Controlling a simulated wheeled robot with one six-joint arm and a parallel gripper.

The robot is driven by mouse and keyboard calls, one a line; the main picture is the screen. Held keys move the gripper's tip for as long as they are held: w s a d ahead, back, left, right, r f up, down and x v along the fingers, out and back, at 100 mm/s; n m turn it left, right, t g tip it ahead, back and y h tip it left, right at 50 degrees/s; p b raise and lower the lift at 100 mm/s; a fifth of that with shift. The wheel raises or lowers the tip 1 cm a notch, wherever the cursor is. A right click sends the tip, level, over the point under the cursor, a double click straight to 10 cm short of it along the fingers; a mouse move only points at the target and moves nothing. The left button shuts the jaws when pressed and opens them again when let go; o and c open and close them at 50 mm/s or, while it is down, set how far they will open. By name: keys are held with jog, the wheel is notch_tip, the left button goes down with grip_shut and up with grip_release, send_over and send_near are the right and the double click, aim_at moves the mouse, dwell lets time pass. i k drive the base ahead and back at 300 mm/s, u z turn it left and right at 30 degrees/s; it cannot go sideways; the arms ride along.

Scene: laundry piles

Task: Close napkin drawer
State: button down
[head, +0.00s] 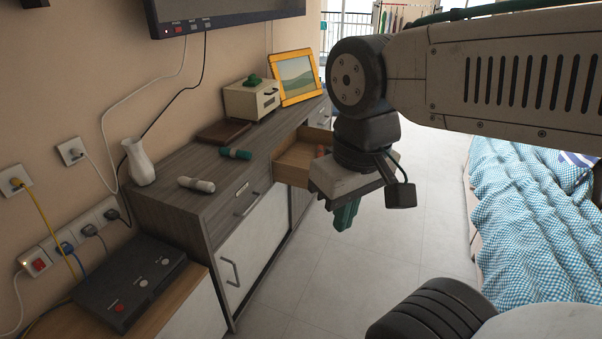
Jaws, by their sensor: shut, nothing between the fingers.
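An open drawer (292,171) of light wood sticks out from the front of the grey wooden cabinet (160,204). Something small and reddish shows at its right end, partly hidden by my arm. The drawer's contents are otherwise hard to make out. My gripper (345,216), with green fingers, points down in front of the drawer's right side, nearer to the camera. Its fingers are shut and hold nothing. I cannot tell whether it touches the drawer; the drawer front is largely hidden behind my gripper.
A shut drawer with a handle (247,203) and a white door (250,250) are nearer. A bed (530,220) stands right; the floor (390,250) between is clear.

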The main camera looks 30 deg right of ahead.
aim_at(291, 159)
jog(key=i, duration=0.7)
jog(key=z, duration=0.7)
jog(key=i, duration=0.55)
jog(key=z, duration=0.6)
